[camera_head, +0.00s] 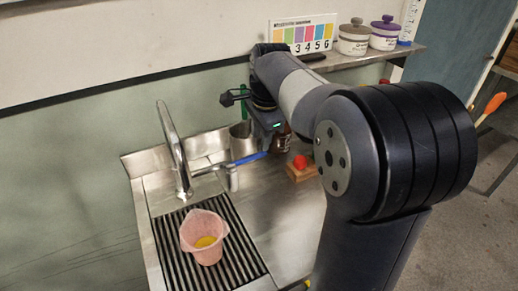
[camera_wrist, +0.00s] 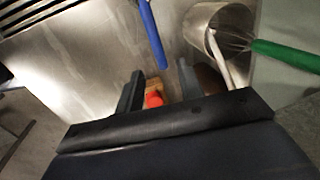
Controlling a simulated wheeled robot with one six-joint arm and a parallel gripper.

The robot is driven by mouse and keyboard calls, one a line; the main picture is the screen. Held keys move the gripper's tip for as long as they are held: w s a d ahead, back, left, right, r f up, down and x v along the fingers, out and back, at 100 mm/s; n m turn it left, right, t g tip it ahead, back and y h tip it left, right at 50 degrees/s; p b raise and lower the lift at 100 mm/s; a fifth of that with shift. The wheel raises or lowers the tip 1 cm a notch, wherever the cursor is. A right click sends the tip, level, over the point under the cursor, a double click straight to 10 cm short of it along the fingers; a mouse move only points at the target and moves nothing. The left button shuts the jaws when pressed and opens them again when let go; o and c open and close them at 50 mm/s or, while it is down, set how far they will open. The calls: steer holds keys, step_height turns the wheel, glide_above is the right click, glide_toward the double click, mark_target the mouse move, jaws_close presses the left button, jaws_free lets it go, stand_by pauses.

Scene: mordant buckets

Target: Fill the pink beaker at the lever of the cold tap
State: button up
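The pink beaker (camera_head: 203,236) stands upright on the ribbed drain grate, below the tap, with something yellow-orange low inside it. The tap's tall curved steel spout (camera_head: 177,150) rises behind it; I cannot make out any stream of water. The blue lever (camera_head: 247,159) sits on a short steel post right of the spout. It also shows in the wrist view (camera_wrist: 152,32), ahead of my fingertips and apart from them. My gripper (camera_wrist: 159,76) is open and empty. In the head view it is partly hidden by my arm, above the back of the counter. The beaker is not in the wrist view.
A steel canister (camera_head: 242,140) with a green-handled whisk (camera_wrist: 285,55) stands behind the lever. A red knob on a wooden block (camera_head: 300,172) and a brown bottle (camera_head: 283,139) are to the right. A shelf holds two lidded jars (camera_head: 353,38) and a colour card (camera_head: 304,33).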

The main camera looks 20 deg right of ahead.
mark_target(258, 154)
steer(key=shift+w+a+f, duration=0.1)
steer(key=shift+w+f, duration=0.15)
steer(key=shift+f, duration=1.1)
steer(key=shift+w+f, duration=0.2)
steer(key=shift+f, duration=1.15)
steer(key=shift+c, duration=0.5)
jaws_close()
